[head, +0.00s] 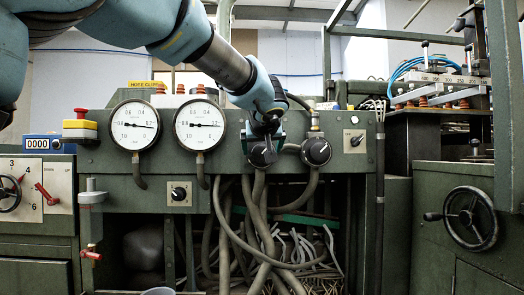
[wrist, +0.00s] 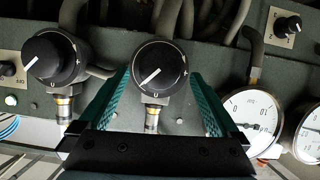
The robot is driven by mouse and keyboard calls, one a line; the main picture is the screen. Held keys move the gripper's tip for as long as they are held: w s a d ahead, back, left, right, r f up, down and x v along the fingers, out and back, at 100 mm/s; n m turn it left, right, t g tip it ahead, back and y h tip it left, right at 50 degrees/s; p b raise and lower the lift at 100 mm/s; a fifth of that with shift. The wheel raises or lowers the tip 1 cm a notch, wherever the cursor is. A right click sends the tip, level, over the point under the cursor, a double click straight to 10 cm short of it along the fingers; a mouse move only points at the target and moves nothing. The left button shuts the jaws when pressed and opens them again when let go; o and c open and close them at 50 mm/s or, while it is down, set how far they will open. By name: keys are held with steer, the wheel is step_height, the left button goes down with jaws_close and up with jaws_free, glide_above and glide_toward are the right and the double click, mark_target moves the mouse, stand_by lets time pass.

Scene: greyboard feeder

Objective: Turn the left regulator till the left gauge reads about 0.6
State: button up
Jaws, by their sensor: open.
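The left gauge (head: 135,125) and right gauge (head: 200,125) are white dials on the panel. Both needles lie nearly level; the pointing end is too small to tell. The left regulator (head: 261,154) is a black round knob with a white pointer line, right of the gauges. My gripper (head: 265,132) is in front of it and hides part of it. In the wrist view, turned about upside down, the left regulator (wrist: 161,68) sits between the open fingers of my gripper (wrist: 160,78), with gaps at both sides. Its line slants toward the picture's lower left.
The right regulator (head: 316,151) is close beside on the right, and also shows in the wrist view (wrist: 55,60). Hoses (head: 262,215) hang below the knobs. A small switch (head: 179,194) is below the gauges. A red-and-yellow button (head: 80,125) is at left, a handwheel (head: 470,218) at right.

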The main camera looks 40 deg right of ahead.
mark_target(262, 154)
steer(key=shift+x, duration=1.2)
steer(key=c, duration=1.4)
steer(key=shift+o, duration=0.2)
